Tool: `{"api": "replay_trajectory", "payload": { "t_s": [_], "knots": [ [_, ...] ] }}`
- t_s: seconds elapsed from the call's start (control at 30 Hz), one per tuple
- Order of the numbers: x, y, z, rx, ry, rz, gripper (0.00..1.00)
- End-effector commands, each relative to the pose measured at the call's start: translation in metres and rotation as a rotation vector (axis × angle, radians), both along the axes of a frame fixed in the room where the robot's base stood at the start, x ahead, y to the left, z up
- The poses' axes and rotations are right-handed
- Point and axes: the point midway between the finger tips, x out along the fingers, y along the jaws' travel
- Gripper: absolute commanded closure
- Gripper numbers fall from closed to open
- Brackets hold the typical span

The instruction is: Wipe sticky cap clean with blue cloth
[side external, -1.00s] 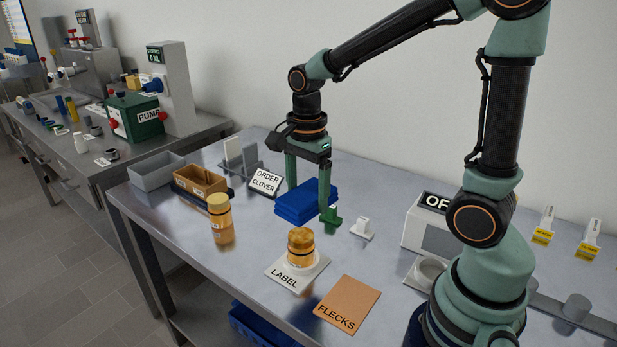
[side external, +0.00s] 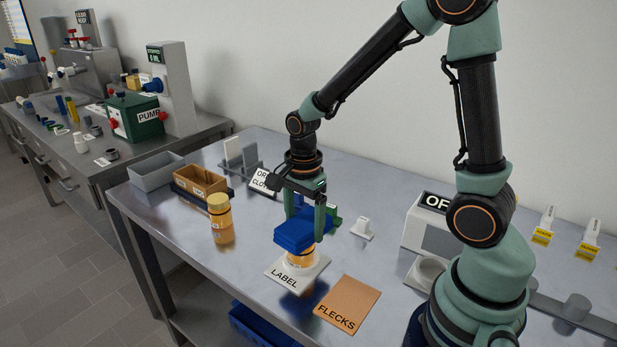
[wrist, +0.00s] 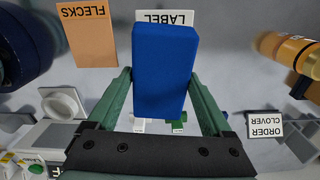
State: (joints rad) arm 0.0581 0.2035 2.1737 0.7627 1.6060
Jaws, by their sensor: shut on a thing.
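My gripper (side external: 305,212) is shut on the folded blue cloth (side external: 302,234), holding it level directly over the amber jar (side external: 300,259) on the white LABEL card (side external: 284,275). The cloth hides the jar's cap, and I cannot tell whether it touches the cap or sits just above it. In the wrist view the cloth (wrist: 163,70) fills the space between the two green fingers and covers the jar, with the LABEL card (wrist: 147,16) showing behind it.
A second amber jar (side external: 221,220) stands to the left. The orange FLECKS card (side external: 346,304) lies at front right. A small white stand (side external: 363,229) and a green piece (side external: 333,217) are behind the cloth. A brown box (side external: 200,181) and grey bin (side external: 156,170) sit back left.

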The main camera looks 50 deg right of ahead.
Motion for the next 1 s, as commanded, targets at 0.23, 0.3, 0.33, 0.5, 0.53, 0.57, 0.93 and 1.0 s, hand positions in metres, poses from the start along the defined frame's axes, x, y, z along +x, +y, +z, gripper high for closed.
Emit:
{"api": "replay_trajectory", "payload": {
  "t_s": [0.23,0.3,0.33,0.5,0.53,0.57,0.93,1.0],
  "knots": [
    [0.023,0.000,-0.004,0.000,0.002,0.001,0.60],
    [0.024,0.000,-0.003,0.000,0.001,0.000,0.60],
    [0.020,0.000,-0.003,0.000,0.001,0.000,0.60],
    [0.004,0.000,-0.004,0.000,0.001,0.000,0.60],
    [0.001,0.000,-0.004,0.000,0.002,0.000,0.60],
    [-0.002,0.000,-0.004,0.000,0.001,0.000,0.60],
    [0.019,0.000,-0.005,0.000,0.003,0.000,0.60],
    [0.025,0.000,-0.003,0.000,0.001,0.001,0.60]
  ]
}}
